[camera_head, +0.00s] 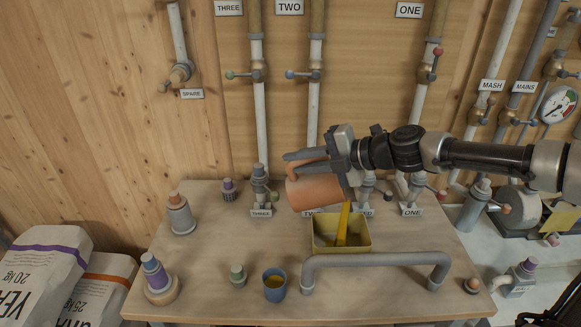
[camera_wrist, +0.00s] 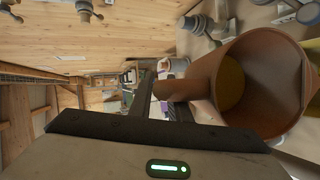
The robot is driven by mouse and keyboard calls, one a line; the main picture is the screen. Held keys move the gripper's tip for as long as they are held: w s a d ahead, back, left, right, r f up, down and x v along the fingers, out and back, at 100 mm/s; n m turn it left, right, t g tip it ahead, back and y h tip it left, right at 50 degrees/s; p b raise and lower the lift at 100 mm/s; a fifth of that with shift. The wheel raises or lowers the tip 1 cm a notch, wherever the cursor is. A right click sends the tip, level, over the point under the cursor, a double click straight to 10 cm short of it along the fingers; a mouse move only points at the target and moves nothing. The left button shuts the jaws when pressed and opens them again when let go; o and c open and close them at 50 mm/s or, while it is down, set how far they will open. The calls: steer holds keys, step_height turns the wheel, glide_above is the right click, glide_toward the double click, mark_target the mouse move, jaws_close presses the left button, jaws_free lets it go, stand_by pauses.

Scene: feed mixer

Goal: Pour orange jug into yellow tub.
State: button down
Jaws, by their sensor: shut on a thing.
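The orange jug (camera_head: 312,190) is held in the air above the back left of the yellow tub (camera_head: 364,245), tilted with its mouth toward the right. My gripper (camera_head: 308,160) is shut on its handle. A bright yellow streak (camera_head: 343,224) runs from the jug's lip down into the tub and looks like a pouring stream. In the wrist view the jug (camera_wrist: 285,95) shows its open mouth, with yellow contents (camera_wrist: 230,82) deep inside. My gripper's fingers (camera_wrist: 160,95) close around the handle there. The tub's floor is partly hidden by its front wall.
A grey rail (camera_head: 375,260) stands in front of the tub. A blue cup (camera_head: 275,285) with yellowish contents and a green-topped piece (camera_head: 238,275) are at the front left. Labelled pipes and valves (camera_head: 260,185) line the back. The table's left middle is clear.

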steer(key=shift+d+f+m+t+y+b, duration=0.2)
steer(key=shift+d+y+b, duration=0.55)
steer(key=shift+b, duration=0.9)
steer(key=shift+d+f+m+t+y+b, duration=0.1)
steer(key=shift+d+m+t+y+b, duration=0.15)
steer(key=shift+d+y+b, duration=0.95)
steer(key=shift+d+f+m+t+y+b, duration=0.2)
steer(key=shift+d+b, duration=0.3)
steer(key=shift+b, duration=1.55)
steer(key=d+y+b, duration=0.1)
steer(key=b, duration=0.1)
steer(key=d+r+m+t+y+b, duration=0.1)
steer(key=d+b, duration=0.1)
steer(key=shift+s+d+r+b, duration=0.1)
steer(key=shift+r+b, duration=0.1)
steer(key=shift+b, duration=0.1)
steer(key=shift+r, duration=0.25)
steer(key=a+h+p, duration=0.1)
steer(key=a+h, duration=0.1)
steer(key=a+n+g+h+p, duration=0.1)
steer(key=a+h+p, duration=0.1)
steer(key=a, duration=0.1)
steer(key=a+n+g+h+p, duration=0.1)
steer(key=a+h+p, duration=0.1)
steer(key=a, duration=0.1)
steer(key=shift+r, duration=0.4)
steer(key=shift+a+f+g+h, duration=0.2)
steer(key=shift+g+h, duration=0.05)
steer(key=shift+p, duration=0.3)
